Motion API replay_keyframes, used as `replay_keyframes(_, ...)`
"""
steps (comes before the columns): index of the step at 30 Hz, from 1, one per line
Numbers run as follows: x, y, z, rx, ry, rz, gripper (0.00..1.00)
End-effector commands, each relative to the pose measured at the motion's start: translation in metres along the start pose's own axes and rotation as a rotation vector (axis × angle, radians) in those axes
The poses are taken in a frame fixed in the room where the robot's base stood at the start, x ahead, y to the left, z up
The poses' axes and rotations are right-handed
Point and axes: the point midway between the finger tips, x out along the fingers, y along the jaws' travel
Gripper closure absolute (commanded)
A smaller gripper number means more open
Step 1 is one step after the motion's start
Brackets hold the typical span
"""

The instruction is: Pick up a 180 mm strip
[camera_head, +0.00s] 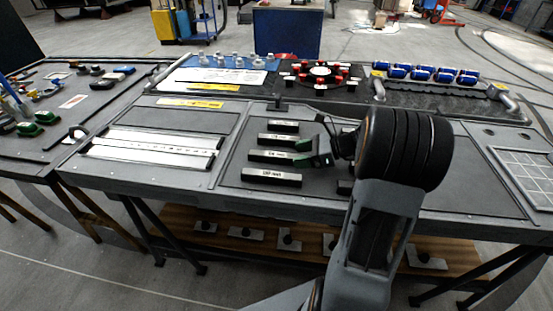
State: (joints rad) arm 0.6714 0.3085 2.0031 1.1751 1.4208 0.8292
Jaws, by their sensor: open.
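Dark strips with white printed labels lie in a column on the grey bench panel. The nearest and longest strip (272,177) has a label that seems to read 180 mm, but it is blurred. Behind it lie a second strip (268,156), a third strip (274,139) and a shorter far strip (284,126). My gripper (304,153) has green fingertips and is open, at the right ends of the second and third strips. I cannot tell whether it touches them. My arm partly hides more dark pieces to the right.
A white ruled plate (150,149) lies left of the strips. Behind are a black tray with red and white parts (320,72) and a row of blue parts (423,73). A metal handle (505,100) stands at the right. A wooden shelf (270,250) is below.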

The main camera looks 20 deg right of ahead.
Motion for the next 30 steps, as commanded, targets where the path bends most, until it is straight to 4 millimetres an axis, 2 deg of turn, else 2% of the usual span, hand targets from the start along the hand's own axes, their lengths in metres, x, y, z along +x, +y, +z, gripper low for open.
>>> replay_keyframes(3, 0.014, 0.000, -0.001, -0.001, 0.001, 0.002, 0.38)
replay_keyframes(6, 0.019, 0.000, 0.000, 0.000, 0.000, 0.000, 0.38)
replay_keyframes(14, 0.021, 0.000, 0.000, 0.000, 0.001, -0.001, 0.38)
replay_keyframes(30, 0.020, 0.000, 0.000, -0.001, 0.001, -0.001, 0.90)
